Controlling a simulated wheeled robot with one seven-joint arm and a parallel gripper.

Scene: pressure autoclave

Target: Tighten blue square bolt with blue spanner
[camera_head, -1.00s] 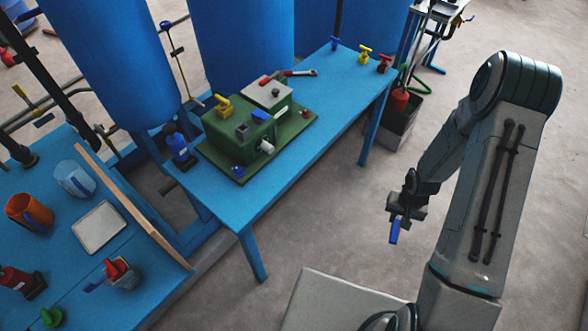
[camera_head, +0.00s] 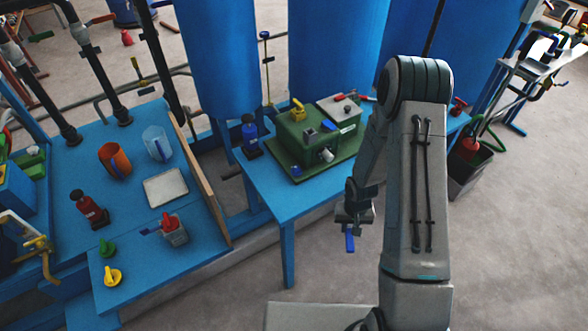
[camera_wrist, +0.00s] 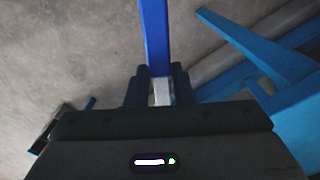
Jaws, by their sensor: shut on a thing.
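My gripper (camera_head: 352,218) hangs in front of the blue table's front edge, over the floor in the head view, shut on the blue spanner (camera_head: 350,242). The spanner points down from the jaws. In the wrist view the blue spanner (camera_wrist: 155,40) stands out between the two dark fingers (camera_wrist: 158,88). The green machine block (camera_head: 305,135) lies on the table, left of and beyond my gripper. A small blue piece (camera_head: 328,125) is on its top and another blue piece (camera_head: 296,171) is at its front left corner. I cannot tell which is the square bolt.
Open floor (camera_head: 510,250) lies to the right.

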